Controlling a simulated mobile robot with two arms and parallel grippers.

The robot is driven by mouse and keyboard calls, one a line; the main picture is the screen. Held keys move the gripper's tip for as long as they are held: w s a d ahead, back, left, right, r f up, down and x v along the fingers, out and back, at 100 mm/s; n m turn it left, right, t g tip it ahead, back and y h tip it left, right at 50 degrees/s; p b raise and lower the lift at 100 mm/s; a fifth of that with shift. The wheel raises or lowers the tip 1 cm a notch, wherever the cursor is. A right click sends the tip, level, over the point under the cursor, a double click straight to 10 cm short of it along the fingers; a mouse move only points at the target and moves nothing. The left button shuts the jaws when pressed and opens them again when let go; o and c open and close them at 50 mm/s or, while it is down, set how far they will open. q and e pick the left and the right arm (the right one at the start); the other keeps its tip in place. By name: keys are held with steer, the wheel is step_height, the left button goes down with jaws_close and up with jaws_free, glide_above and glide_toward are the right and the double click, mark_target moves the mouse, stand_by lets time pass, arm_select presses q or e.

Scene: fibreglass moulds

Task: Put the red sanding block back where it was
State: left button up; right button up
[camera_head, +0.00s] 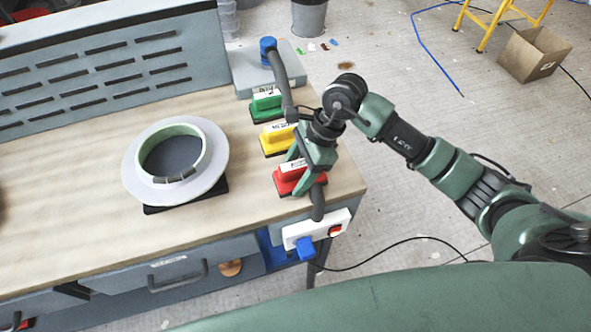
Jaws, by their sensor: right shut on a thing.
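The red sanding block (289,175) is at the right end of the wooden bench, nearest me in a row of sanding blocks. The yellow block (276,141) and the green block (265,105) stand behind it. My right gripper (300,181) reaches down over the red block and is shut on it, hiding part of its top and right side. The block is at or very near the bench top; I cannot tell whether it touches. My left gripper is not in view.
A white ring-shaped mould (131,180) stands on a dark base left of the blocks. A grey hose (279,75) runs along the bench's right edge, close to my gripper. A power strip (295,233) with a blue plug is at the front corner. The bench's left front is clear.

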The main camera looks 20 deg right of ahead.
steer(key=shift+f, duration=0.1)
steer(key=shift+f+b, duration=0.15)
steer(key=shift+b, duration=0.15)
steer(key=o, duration=1.5)
steer(key=shift+c, duration=0.2)
steer(key=shift+r+p, duration=0.35)
steer(key=shift+w+d+r+b, duration=0.1)
steer(key=shift+d+r+b, duration=0.15)
steer(key=shift+b, duration=0.05)
steer(key=b+v, duration=0.2)
steer(key=v, duration=0.8)
steer(key=shift+r, duration=0.25)
steer(key=shift+d+r, duration=0.15)
steer(key=shift+r, duration=0.15)
